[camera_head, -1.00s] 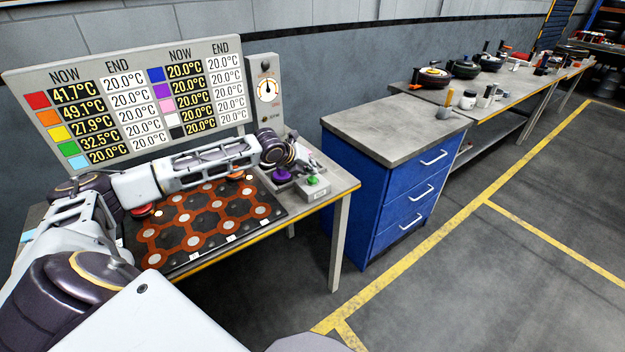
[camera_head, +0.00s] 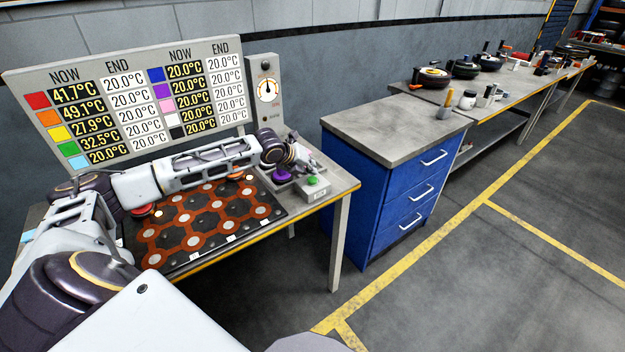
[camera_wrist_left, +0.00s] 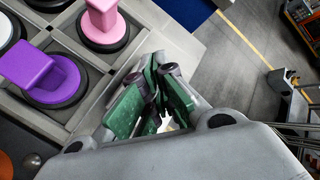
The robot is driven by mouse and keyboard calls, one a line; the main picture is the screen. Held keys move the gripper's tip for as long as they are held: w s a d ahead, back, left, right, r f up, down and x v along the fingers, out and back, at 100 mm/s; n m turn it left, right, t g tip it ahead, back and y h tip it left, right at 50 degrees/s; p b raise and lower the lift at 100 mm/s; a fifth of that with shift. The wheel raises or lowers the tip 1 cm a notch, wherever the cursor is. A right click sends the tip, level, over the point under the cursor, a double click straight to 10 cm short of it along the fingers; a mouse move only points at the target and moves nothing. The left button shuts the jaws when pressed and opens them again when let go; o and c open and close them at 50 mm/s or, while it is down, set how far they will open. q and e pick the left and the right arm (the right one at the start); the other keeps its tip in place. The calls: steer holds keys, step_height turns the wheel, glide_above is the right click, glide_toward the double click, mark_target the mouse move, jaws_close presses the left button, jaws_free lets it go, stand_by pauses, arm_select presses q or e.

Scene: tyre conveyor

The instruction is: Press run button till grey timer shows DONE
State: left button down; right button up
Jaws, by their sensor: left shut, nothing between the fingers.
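The green run button (camera_head: 313,181) sits on a small grey box (camera_head: 316,191) at the bench's right end in the head view. I do not make out the button there. My right gripper is out of view.
A board (camera_head: 130,100) shows NOW and END temperatures. A dark mat with orange hexagons (camera_head: 205,222) lies on the bench. A purple knob-like piece (camera_wrist_left: 52,78) and a pink one (camera_wrist_left: 103,27) stand close to the gripper. A blue drawer cabinet (camera_head: 375,200) stands to the right.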

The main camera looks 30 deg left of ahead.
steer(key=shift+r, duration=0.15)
arm_select(q)
steer(key=shift+f+p, duration=0.25)
steer(key=shift+p, duration=0.1)
steer(key=shift+f, duration=0.15)
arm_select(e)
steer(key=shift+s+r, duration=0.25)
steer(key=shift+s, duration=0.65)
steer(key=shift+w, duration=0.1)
arm_select(q)
steer(key=shift+f, duration=0.1)
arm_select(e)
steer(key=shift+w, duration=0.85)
